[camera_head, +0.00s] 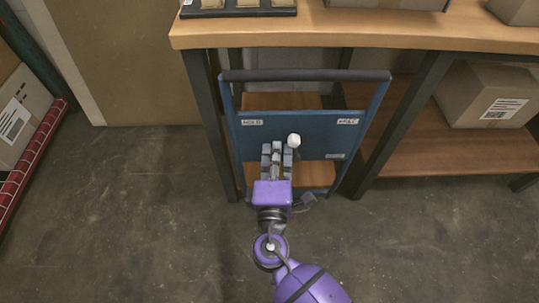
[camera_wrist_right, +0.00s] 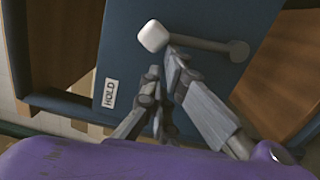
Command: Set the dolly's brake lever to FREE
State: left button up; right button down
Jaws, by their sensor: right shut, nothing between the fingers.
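The blue dolly (camera_head: 310,140) stands upright with its dark handle bar at the top. Its panel bears a HOLD label (camera_head: 252,122) at left, also in the wrist view (camera_wrist_right: 110,93), and a FREE label (camera_head: 347,121) at right. The brake lever's white knob (camera_head: 294,140) sits between the labels. In the wrist view the lever's dark rod (camera_wrist_right: 205,44) runs from knob to pivot, roughly upright relative to the panel. My right gripper (camera_head: 277,150) is shut and empty, fingertips close beside the knob on its HOLD side; contact is unclear. My left gripper is out of view.
A wooden workbench (camera_head: 360,30) overhangs behind the dolly, with dark legs on both sides. A cardboard box (camera_head: 488,95) sits on its lower shelf. A red rack (camera_head: 35,145) with a box is at far left. The concrete floor in front is clear.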

aim_at(298, 147)
jog(key=d+m, duration=0.1)
jog(key=m, duration=0.1)
jog(key=d+r+m+b, duration=0.1)
jog(key=d+m, duration=0.3)
jog(key=shift+r+g+b, duration=0.3)
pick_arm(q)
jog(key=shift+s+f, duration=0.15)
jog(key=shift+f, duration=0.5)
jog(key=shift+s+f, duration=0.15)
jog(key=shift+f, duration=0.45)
pick_arm(e)
jog(key=shift+d+m, duration=1.1)
jog(key=shift+m, duration=0.1)
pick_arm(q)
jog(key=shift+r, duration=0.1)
pick_arm(e)
jog(key=shift+r, duration=0.1)
